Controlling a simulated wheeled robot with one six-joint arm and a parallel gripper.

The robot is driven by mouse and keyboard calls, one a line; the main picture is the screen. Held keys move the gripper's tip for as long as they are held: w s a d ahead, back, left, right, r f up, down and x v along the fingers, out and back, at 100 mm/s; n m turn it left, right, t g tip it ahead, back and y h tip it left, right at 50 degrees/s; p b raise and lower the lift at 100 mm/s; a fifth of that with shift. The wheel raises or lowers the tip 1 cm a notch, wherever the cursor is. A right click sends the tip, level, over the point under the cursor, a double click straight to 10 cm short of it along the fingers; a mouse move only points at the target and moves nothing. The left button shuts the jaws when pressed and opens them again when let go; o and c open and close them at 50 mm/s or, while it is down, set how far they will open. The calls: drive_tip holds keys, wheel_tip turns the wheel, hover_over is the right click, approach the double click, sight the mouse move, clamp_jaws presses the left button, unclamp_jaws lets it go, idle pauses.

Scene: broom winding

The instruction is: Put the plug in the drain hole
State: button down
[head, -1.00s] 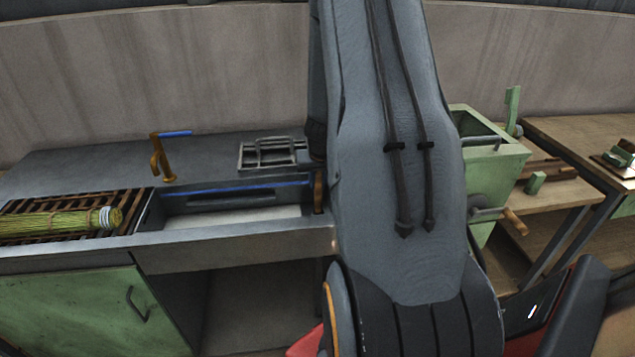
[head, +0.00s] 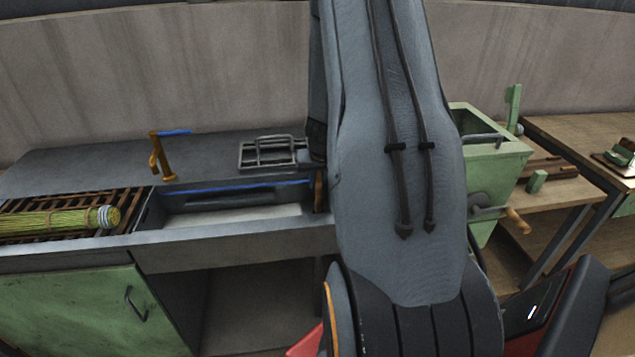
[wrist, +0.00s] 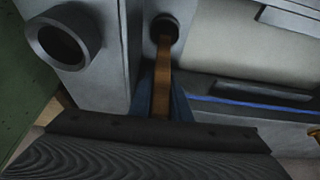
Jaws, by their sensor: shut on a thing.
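My gripper (wrist: 162,98) is shut on the brown shaft of the plug (wrist: 161,75) in the wrist view. The shaft runs up to a dark round end near the pale floor of the sink basin (wrist: 232,38). I cannot tell whether that end touches the floor or sits in the drain hole, which I cannot make out clearly. In the head view the basin (head: 235,212) lies left of my arm. A brown piece shows at its right end beside my arm, which hides most of that corner and my gripper.
A grey ring with a dark opening (wrist: 65,38) shows left in the wrist view. A brass tap (head: 160,160), a wire rack (head: 270,153) and a straw bundle (head: 60,221) on a slatted grate are around the basin. A green tub (head: 495,150) stands right of my arm.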

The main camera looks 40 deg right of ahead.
drive_tip(key=shift+f+b, duration=0.35)
drive_tip(key=shift+b, duration=0.15)
drive_tip(key=c, duration=1.9)
unclamp_jaws()
drive_tip(key=p+v, duration=0.9)
drive_tip(key=v, duration=0.2)
